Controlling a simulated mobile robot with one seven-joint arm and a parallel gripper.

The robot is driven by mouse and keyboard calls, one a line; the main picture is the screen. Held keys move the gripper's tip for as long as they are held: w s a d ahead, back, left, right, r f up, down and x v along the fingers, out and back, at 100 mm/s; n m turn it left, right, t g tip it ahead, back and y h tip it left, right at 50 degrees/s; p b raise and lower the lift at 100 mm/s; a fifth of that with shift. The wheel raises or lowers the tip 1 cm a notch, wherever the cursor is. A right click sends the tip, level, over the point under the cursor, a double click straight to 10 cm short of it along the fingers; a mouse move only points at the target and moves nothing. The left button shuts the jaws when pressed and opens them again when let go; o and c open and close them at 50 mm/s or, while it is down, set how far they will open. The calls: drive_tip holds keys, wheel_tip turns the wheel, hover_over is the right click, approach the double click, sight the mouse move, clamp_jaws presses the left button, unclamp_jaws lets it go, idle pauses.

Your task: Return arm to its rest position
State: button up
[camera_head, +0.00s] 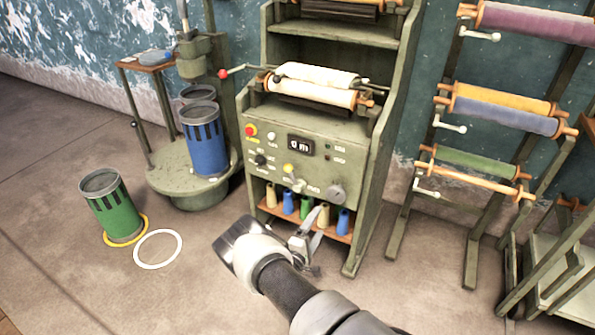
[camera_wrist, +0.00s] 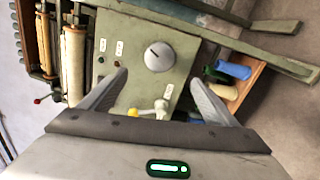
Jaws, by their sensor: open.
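My gripper (camera_head: 306,238) is in front of the lower part of a green machine cabinet (camera_head: 374,195), near its shelf of thread spools. In the wrist view my gripper (camera_wrist: 158,85) is open, its two fingers apart with nothing held between them. Behind the fingers, that view shows the machine's panel with a large grey knob (camera_wrist: 159,56), a yellow knob (camera_wrist: 134,112) and a pale lever (camera_wrist: 161,107). My arm reaches up from the bottom of the head view. I cannot tell the exact gap between the fingertips and the panel.
A green can (camera_head: 117,215) stands at left by a white floor ring (camera_head: 158,262). A blue can (camera_head: 205,150) stands on a round green base (camera_head: 170,184). Racks with rollers (camera_head: 505,107) stand at right. The floor at lower left is mostly clear.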

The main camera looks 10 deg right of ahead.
drive_tip(key=s+d+r+m+g+h, duration=0.2)
drive_tip(key=d+r+m+g, duration=0.25)
drive_tip(key=r, duration=0.55)
drive_tip(key=s+d+r+m+g+h, duration=0.1)
drive_tip(key=d+r+m+g+h, duration=0.25)
drive_tip(key=r, duration=0.75)
drive_tip(key=s+d+r+m+g+y, duration=0.1)
drive_tip(key=s+r+m+g+y, duration=0.4)
drive_tip(key=s+r, duration=0.55)
drive_tip(key=s+a+r+t+y, duration=0.1)
drive_tip(key=s+a+r+y, duration=0.35)
drive_tip(key=s, duration=0.25)
drive_tip(key=s+a+r+n+t+y, duration=0.1)
drive_tip(key=s+a+r+t+y, duration=0.15)
drive_tip(key=s+a+r, duration=0.45)
drive_tip(key=s+a+r+t+y, duration=0.15)
drive_tip(key=s+r+y, duration=0.25)
drive_tip(key=s, duration=0.4)
wheel_tip(320, 180, up, 18)
drive_tip(key=p, duration=1.8)
drive_tip(key=shift+a+r+g+p, duration=0.25)
drive_tip(key=shift+a+g+p, duration=0.15)
